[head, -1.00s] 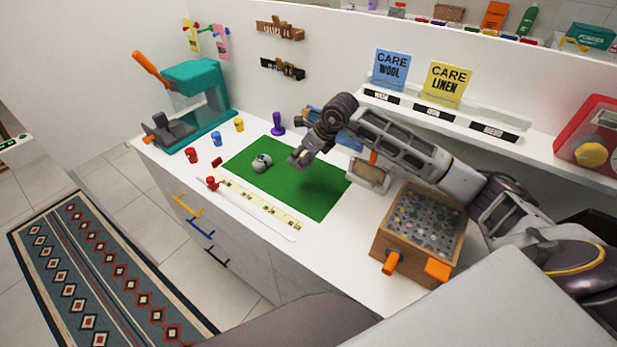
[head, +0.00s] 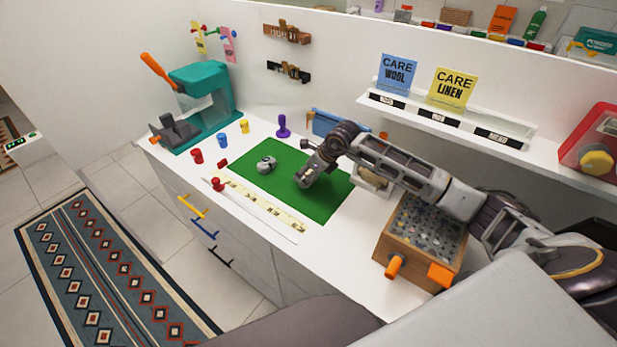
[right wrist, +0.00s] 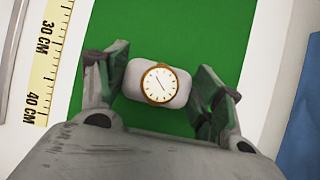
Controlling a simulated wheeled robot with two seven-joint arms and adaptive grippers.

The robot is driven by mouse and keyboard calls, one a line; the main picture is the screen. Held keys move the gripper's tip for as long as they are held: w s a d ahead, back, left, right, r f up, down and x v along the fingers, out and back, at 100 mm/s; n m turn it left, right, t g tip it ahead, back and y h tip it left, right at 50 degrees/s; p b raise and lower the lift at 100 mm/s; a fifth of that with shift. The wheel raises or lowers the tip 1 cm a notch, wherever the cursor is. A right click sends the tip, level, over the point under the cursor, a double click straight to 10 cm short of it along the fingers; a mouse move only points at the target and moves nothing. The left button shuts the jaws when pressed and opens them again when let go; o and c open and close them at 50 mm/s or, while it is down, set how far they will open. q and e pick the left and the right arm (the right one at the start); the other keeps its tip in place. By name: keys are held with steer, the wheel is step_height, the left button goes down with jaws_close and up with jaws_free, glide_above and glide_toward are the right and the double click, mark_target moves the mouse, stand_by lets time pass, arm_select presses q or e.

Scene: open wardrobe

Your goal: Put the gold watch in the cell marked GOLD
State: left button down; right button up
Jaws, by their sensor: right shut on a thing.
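The gold watch (right wrist: 158,84) has a white dial and gold rim and sits on a pale rounded cushion in the right wrist view. My right gripper (right wrist: 162,88) has one finger at each end of the cushion and is shut on it, over the green mat (right wrist: 182,18). In the head view my right gripper (head: 303,184) is low over the mat's right half, and the watch is hidden there. A second watch on a grey cushion (head: 266,164) lies on the mat to its left. No cell marked GOLD is readable. My left gripper is not in view.
A ruler strip (head: 262,205) runs along the mat's front edge. A wooden box of grey pebbles (head: 420,228) stands at right, near my right arm. A blue box (head: 326,122) and a tray are partly behind the arm. A purple stamp (head: 283,127) stands behind the mat.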

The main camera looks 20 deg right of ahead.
steer(key=shift+f, duration=1.05)
steer(key=shift+f, duration=0.1)
steer(key=o, duration=1.1)
